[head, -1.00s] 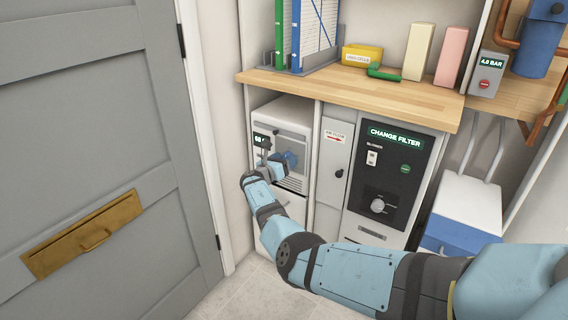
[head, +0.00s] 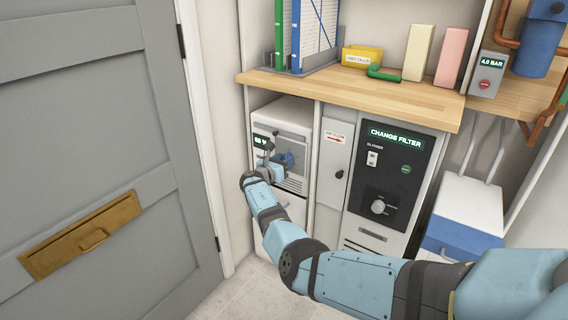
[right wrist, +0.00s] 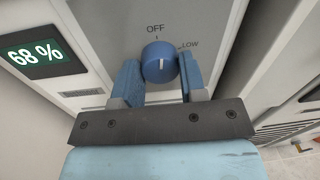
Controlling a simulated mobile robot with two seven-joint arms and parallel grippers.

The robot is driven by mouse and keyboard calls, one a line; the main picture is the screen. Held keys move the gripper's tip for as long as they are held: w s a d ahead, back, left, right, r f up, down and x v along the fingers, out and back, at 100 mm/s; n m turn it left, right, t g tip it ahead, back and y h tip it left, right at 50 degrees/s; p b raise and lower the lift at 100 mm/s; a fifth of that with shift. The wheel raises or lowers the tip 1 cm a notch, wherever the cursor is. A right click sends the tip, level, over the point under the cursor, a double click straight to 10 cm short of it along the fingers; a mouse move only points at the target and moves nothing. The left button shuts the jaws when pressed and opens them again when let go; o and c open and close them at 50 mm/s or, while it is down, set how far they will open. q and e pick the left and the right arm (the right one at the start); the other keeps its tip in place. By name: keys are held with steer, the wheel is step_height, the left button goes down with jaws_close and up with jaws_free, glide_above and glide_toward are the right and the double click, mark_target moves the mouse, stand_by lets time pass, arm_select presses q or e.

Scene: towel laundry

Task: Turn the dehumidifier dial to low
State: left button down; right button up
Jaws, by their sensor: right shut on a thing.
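The dehumidifier (head: 294,111) is the white unit under the left end of the wooden counter. In the right wrist view its blue dial (right wrist: 158,62) sits below the word OFF, with LOW marked to the right. The dial's white pointer line stands close to upright, nearer OFF than LOW. My right gripper (right wrist: 160,75) is shut on the dial, one blue finger on each side. In the head view my right gripper (head: 275,162) is at the unit's front and partly hides the dial. My left gripper is not in view.
The dehumidifier's display (right wrist: 36,54) reads 68 %. A black blower panel (head: 392,165) with a grey knob stands to the right, past a narrow cabinet (head: 333,160). A grey door (head: 90,130) is at the left. The counter (head: 350,92) overhangs the units.

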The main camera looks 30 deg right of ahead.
arm_select(q)
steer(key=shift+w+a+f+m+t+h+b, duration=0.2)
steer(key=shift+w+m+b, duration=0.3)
steer(key=shift+b, duration=0.45)
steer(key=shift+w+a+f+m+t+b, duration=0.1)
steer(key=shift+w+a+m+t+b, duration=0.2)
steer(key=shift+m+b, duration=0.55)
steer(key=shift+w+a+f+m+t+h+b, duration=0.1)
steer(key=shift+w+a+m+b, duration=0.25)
steer(key=shift+b, duration=0.7)
arm_select(e)
steer(key=shift+m+y, duration=0.4)
steer(key=shift+m, duration=5.5)
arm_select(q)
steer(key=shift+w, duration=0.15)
arm_select(e)
steer(key=o, duration=0.9)
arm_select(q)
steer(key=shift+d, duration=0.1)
arm_select(e)
steer(key=shift+r, duration=0.1)
